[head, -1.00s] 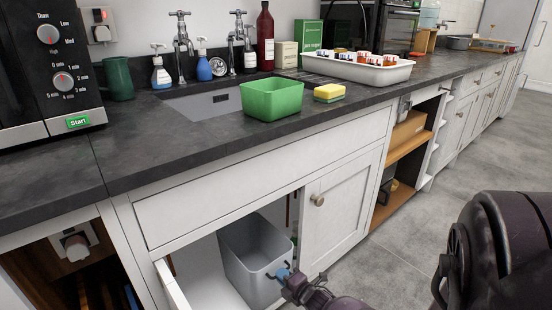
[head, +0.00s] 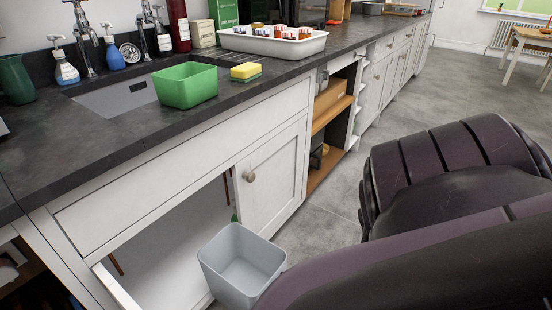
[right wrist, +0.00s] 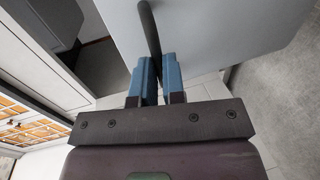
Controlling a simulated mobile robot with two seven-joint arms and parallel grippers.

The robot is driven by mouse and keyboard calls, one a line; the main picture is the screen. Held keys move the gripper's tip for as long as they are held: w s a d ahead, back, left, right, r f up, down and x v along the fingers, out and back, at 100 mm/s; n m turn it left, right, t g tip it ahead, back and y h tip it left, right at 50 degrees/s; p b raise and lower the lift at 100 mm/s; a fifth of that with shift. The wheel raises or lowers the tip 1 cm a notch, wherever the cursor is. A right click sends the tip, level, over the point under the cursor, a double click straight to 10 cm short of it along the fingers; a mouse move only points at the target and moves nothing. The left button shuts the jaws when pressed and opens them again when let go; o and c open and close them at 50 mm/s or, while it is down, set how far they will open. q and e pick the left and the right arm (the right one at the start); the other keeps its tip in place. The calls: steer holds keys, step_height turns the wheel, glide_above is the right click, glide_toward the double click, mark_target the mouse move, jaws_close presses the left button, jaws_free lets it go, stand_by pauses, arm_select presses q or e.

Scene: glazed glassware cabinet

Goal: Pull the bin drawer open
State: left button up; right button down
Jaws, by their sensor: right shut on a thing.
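The bin drawer's grey bin (head: 222,283) stands out of the open cupboard under the sink, at the bottom middle of the head view. It looks empty, and my right arm covers part of its right side. In the right wrist view its pale grey wall (right wrist: 225,30) fills the upper part. A dark bar handle (right wrist: 149,28) runs between the blue fingers of my right gripper (right wrist: 157,70), which is shut on it. In the head view this gripper is hidden behind my arm. My left gripper is not in view.
The cupboard's left door (head: 117,287) stands open; the right door (head: 265,180) is closed. On the dark worktop are a green tub (head: 186,88), a sponge (head: 246,72) and a white tray (head: 272,45). Grey floor (head: 345,185) is clear in front of the cabinets.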

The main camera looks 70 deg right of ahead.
stand_by(0.3)
steer(key=c, duration=1.2)
jaws_free()
steer(key=shift+s, duration=0.2)
